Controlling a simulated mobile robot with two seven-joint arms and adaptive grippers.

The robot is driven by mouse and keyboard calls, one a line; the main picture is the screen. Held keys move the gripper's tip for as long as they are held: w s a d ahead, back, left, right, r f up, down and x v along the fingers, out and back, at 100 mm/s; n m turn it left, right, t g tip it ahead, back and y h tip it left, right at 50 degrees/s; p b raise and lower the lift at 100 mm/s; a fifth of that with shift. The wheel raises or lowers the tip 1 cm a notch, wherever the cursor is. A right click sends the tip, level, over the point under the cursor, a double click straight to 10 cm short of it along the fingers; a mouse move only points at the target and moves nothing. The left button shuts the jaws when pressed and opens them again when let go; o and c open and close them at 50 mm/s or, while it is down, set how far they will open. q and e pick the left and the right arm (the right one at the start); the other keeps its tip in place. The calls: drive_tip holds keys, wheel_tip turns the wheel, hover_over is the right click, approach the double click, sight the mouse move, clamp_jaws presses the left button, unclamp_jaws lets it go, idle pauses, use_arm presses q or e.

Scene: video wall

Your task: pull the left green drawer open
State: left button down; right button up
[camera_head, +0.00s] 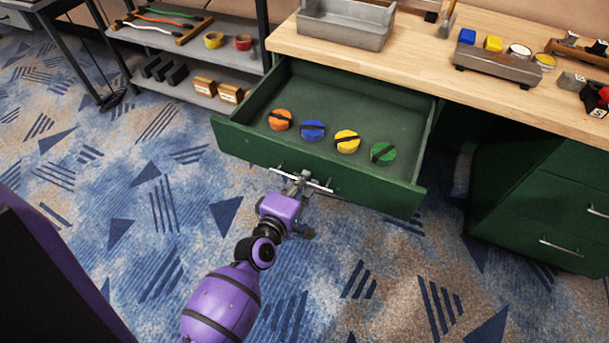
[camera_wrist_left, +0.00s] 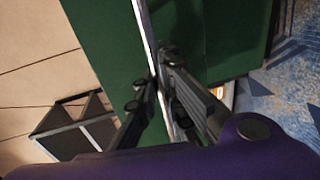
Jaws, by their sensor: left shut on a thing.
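The left green drawer (camera_head: 390,195) stands pulled out from under the wooden worktop in the head view. Inside it lie orange, blue, yellow and green round things (camera_head: 347,146), each with a dark strap or bar across it. My left gripper (camera_head: 303,182) is at the silver bar handle (camera_head: 325,188) on the drawer's front and is shut on it. In the left wrist view the fingers (camera_wrist_left: 165,100) lie on both sides of the pale handle bar (camera_wrist_left: 146,40), against the green front. My right gripper is not in view.
The worktop (camera_head: 430,60) carries a grey metal tray (camera_head: 345,22) and a scale-like block (camera_head: 497,66). A second green drawer unit (camera_head: 545,205) stands at the right. A grey shelf (camera_head: 190,45) stands at the left. The carpet in front is clear.

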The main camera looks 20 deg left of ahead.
use_arm(q)
drive_tip(key=c, duration=1.8)
unclamp_jaws()
drive_tip(key=shift+c, duration=0.2)
drive_tip(key=s+r, duration=0.2)
drive_tip(key=s, duration=0.9)
drive_tip(key=shift+s+a+r, duration=0.15)
drive_tip(key=shift+s+r, duration=0.05)
drive_tip(key=shift+s, duration=0.2)
